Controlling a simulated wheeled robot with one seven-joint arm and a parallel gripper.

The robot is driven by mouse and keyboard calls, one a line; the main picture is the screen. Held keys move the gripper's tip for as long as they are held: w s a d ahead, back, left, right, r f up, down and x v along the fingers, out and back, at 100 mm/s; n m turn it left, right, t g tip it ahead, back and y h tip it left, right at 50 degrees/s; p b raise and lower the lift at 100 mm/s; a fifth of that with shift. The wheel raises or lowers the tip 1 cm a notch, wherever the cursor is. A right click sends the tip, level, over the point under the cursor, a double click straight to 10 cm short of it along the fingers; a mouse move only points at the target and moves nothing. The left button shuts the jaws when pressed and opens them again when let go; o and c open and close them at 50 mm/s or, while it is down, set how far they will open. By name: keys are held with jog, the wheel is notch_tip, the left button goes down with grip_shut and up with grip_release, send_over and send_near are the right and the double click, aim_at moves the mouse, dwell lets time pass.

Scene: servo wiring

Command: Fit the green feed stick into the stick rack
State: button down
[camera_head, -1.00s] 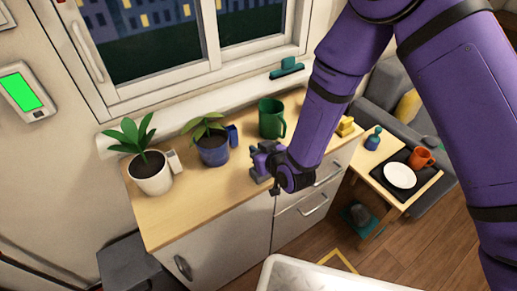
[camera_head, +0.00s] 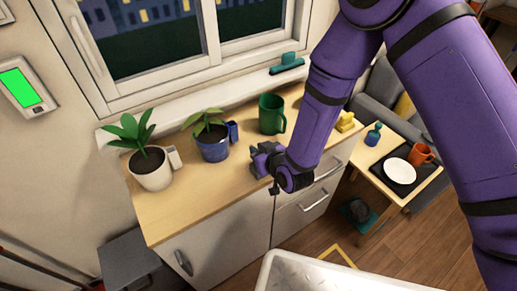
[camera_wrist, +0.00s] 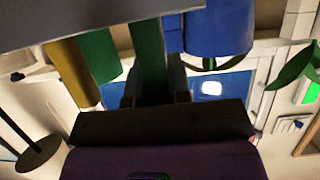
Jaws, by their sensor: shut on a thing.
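My gripper (camera_head: 260,163) is low over the wooden counter, in front of the green mug and to the right of the blue plant pot. In the wrist view its fingers (camera_wrist: 155,88) are shut on the green feed stick (camera_wrist: 150,50), a dark green bar running up between them. In the head view the gripper hides most or all of the stick. I cannot clearly make out the stick rack. A grey slab (camera_wrist: 70,12) fills the top of the wrist view, and the stick's upper end passes out of sight at it; contact is unclear.
The counter (camera_head: 195,205) holds a white potted plant (camera_head: 152,172), a blue pot (camera_head: 213,150) with a small blue holder (camera_head: 233,131), a green mug (camera_head: 271,115) and a yellow object (camera_head: 346,122). A white holder (camera_head: 174,157) stands by the white pot. The counter's front left is clear.

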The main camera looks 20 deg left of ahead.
jog(key=shift+f, duration=0.45)
jog(key=c, duration=1)
grip_release()
jog(key=v, duration=1)
jog(key=shift+s+d+r, duration=0.1)
jog(key=shift+s+d, duration=0.15)
jog(key=shift+w+r, duration=0.1)
